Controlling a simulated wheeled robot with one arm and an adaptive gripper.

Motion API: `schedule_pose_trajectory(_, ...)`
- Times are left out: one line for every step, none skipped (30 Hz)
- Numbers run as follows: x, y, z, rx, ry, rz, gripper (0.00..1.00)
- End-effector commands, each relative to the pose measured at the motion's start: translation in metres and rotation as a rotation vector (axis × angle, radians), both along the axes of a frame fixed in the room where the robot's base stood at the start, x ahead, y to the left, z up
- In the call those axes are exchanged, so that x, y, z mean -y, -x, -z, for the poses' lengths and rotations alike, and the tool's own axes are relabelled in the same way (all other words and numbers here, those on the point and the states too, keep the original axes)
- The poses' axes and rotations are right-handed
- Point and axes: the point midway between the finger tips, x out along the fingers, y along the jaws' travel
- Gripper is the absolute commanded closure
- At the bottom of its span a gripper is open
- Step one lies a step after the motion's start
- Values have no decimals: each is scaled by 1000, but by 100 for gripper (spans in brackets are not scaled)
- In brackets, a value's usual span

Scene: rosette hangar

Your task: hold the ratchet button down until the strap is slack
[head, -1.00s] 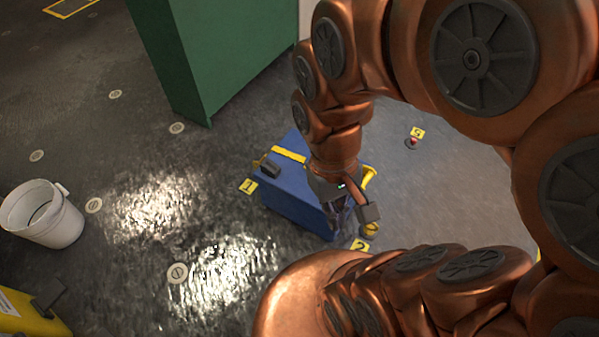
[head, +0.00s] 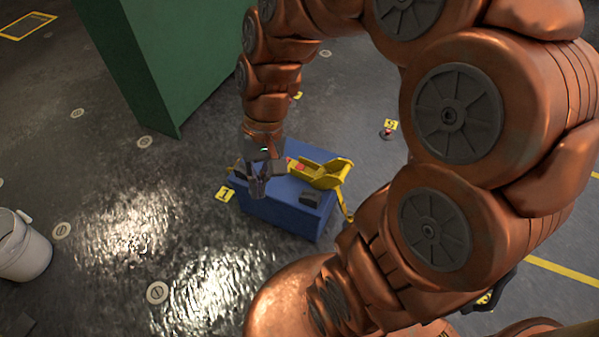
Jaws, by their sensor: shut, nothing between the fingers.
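The yellow ratchet (head: 322,173) sits on top of the blue box (head: 277,215), toward its right side. A small red patch, which looks like the button (head: 299,167), shows at the ratchet's left end. A yellow strap (head: 345,208) comes down from the ratchet over the box's right side; I cannot tell if it is taut or slack. My gripper (head: 259,190) is shut and empty. It points down over the left part of the box, left of the ratchet and apart from the button. The gripper hides the strap on the box's left part.
A dark block (head: 310,198) sits at the box's front right. A tall green cabinet (head: 150,60) stands behind on the left. A white bucket (head: 22,250) is at the far left. Yellow number markers (head: 226,194) lie on the floor. The floor in front is clear.

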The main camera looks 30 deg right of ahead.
Motion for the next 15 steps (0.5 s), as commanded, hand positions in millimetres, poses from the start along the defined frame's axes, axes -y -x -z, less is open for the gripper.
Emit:
schedule_pose_trajectory(0,-16,18,-3,-34,42,100)
schedule_pose_trajectory(0,-26,23,0,-55,69,100)
schedule_pose_trajectory(0,-39,30,3,-80,104,100)
schedule_pose_trajectory(1,-49,35,6,-98,133,100)
schedule_pose_trajectory(3,-60,40,11,-116,162,100)
schedule_pose_trajectory(6,-73,48,16,-141,201,100)
schedule_pose_trajectory(8,-82,54,16,-160,231,100)
schedule_pose_trajectory(11,-92,60,17,-177,262,100)
schedule_pose_trajectory(15,-104,68,20,-200,304,100)
schedule_pose_trajectory(19,-114,74,22,-217,337,100)
schedule_pose_trajectory(24,-124,81,23,-235,370,100)
schedule_pose_trajectory(31,-136,89,27,-256,414,100)
schedule_pose_trajectory(37,-145,96,28,-272,450,100)
schedule_pose_trajectory(43,-154,104,27,-287,486,100)
schedule_pose_trajectory(52,-166,114,30,-308,534,100)
